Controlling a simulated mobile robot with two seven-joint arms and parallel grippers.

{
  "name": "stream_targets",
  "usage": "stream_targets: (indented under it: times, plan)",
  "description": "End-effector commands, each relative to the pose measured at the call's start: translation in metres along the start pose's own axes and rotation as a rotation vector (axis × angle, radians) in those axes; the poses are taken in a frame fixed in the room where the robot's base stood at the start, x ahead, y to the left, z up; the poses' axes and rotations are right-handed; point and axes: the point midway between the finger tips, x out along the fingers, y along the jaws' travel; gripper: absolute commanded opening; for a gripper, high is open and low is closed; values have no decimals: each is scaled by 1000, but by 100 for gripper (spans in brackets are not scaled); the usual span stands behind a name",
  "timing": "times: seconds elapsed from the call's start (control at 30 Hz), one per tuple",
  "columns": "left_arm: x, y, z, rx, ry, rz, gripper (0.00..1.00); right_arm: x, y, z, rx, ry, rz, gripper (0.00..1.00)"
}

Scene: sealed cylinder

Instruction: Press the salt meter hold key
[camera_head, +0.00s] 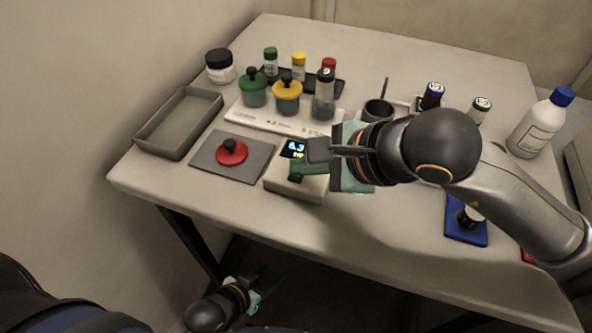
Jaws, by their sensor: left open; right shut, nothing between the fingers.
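The salt meter appears to be the pale box (285,188) at the front middle of the table. Its dark display (292,149) shows lit digits that look like 6.3. A dark green part (308,172) lies on or over the box top; whether it is the hold key is unclear. My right gripper (318,150) is shut and empty, its fingertips over the meter just right of the display. It hides part of the meter top, and contact cannot be told. My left gripper (268,284) is open and empty, low down in front of the table edge.
A grey mat (255,163) with a red knobbed lid (232,151) lies left of the meter, near an empty grey tray (180,123). Behind stands a white rack (270,122) with several jars. A dark cup (377,110) and a blue stand (462,234) are to the right.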

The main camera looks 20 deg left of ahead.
Motion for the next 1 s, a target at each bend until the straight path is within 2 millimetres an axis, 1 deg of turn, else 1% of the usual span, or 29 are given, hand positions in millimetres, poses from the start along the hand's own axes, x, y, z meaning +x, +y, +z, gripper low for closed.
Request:
stream_targets:
  times: [0.2,0.5,0.83,1.0]
  plan:
    - [0,0,-1,0,1,0,50,-1,0,0,0,1,1,0]
    - [-3,0,-4,0,2,0,50,-10,-8,7,-1,1,0,0]
    - [-3,0,-4,0,3,0,50,-11,-8,8,0,1,1,0]
    - [-6,1,-8,0,3,0,50,-18,-13,13,-1,0,0,0]
